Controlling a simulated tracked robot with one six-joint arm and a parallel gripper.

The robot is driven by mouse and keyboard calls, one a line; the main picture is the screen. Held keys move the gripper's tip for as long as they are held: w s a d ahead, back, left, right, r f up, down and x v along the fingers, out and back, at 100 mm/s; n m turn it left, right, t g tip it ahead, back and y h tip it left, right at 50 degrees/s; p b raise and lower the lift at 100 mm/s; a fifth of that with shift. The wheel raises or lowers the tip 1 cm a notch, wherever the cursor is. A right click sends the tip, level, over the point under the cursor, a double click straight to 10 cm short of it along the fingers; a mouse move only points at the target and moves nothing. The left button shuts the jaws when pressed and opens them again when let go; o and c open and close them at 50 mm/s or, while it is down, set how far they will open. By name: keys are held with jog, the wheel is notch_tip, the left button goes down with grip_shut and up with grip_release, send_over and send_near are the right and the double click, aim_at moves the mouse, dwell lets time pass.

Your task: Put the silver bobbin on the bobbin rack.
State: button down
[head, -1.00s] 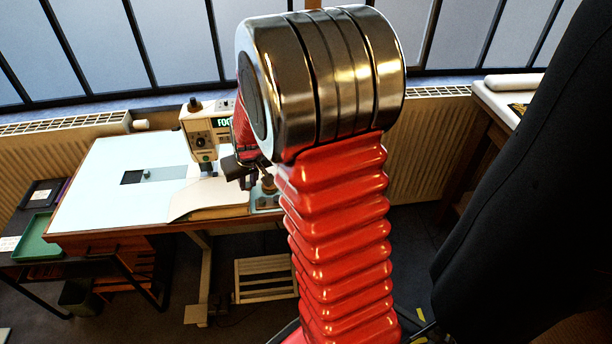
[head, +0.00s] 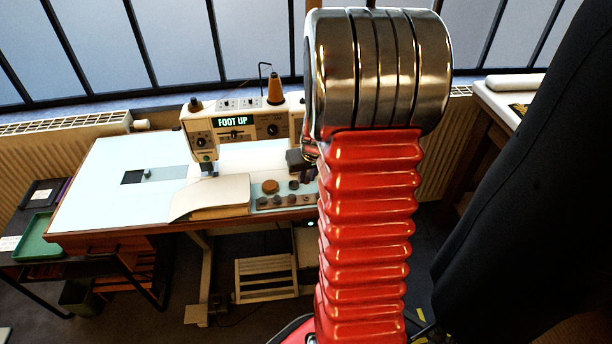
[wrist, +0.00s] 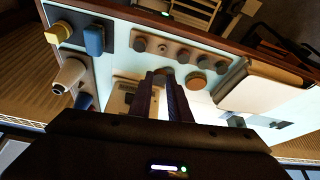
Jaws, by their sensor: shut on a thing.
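My gripper (wrist: 163,85) is shut on a small greyish thing at its fingertips, which I take to be the silver bobbin (wrist: 165,72); the fingers mostly hide it. The bobbin rack (wrist: 173,44) is a brownish strip with several dark bobbins along it, just beyond the fingertips in the wrist view. I cannot tell the height of the held bobbin above the table. In the head view the rack (head: 284,202) lies at the table's front edge. There, only a dark part of my gripper (head: 298,160) shows beside my arm, and the held bobbin cannot be made out.
A sewing machine (head: 232,128) stands behind the rack, with a thread cone (head: 275,90) on top. A round brown thing (head: 270,186) lies close behind the rack. Yellow (wrist: 60,32) and blue (wrist: 93,40) spools stand nearby in the wrist view.

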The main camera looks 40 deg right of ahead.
aim_at(306, 197)
jog(key=shift+f, duration=0.15)
jog(key=shift+f, duration=3.35)
jog(key=shift+s, duration=0.1)
jog(key=c, duration=1.6)
grip_release()
jog(key=shift+v, duration=6.85)
jog(key=shift+a+f, duration=0.1)
